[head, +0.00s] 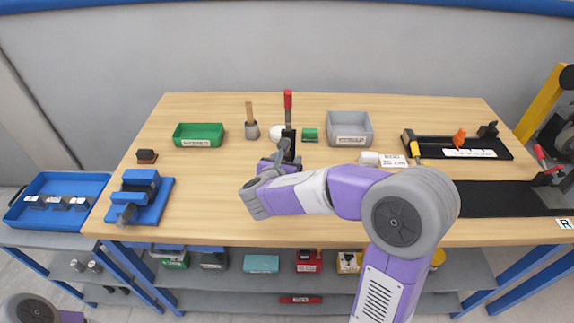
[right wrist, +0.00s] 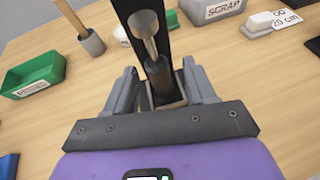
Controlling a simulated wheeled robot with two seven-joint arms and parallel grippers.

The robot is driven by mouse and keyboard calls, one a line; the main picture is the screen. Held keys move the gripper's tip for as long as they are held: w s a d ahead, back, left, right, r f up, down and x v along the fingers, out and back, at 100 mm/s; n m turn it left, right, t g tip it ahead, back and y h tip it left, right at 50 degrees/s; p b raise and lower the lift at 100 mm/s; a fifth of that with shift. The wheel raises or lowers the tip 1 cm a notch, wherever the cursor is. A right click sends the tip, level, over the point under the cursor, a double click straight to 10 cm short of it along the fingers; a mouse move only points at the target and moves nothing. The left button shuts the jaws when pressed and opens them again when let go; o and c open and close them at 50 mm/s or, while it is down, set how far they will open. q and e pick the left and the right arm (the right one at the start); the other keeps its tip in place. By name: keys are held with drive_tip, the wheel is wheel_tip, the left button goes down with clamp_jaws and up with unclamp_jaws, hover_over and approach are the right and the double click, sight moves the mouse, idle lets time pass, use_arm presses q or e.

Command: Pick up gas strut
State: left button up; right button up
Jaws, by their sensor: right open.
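What looks like the gas strut (right wrist: 160,78), a grey cylinder with a paler, flared upper end, stands between my right gripper's fingers in the right wrist view. In the head view its grey upper part (head: 283,147) shows just above the gripper. My right gripper (right wrist: 160,88) is open around it, a finger on either side; I cannot tell whether either finger touches it. The strut's lower end is hidden by the gripper. In the head view my right gripper (head: 278,160) is over the middle of the table, partly hidden by its wrist. My left gripper is out of view.
A black post with a red handle (head: 288,101) stands close behind the strut. A green bin (head: 199,135), a cup with a wooden handle (head: 251,130) and a grey scrap bin (head: 349,126) stand along the back. A blue fixture (head: 140,201) is at left.

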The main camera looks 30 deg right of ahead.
clamp_jaws()
idle(0.3)
drive_tip(key=shift+r, duration=0.1)
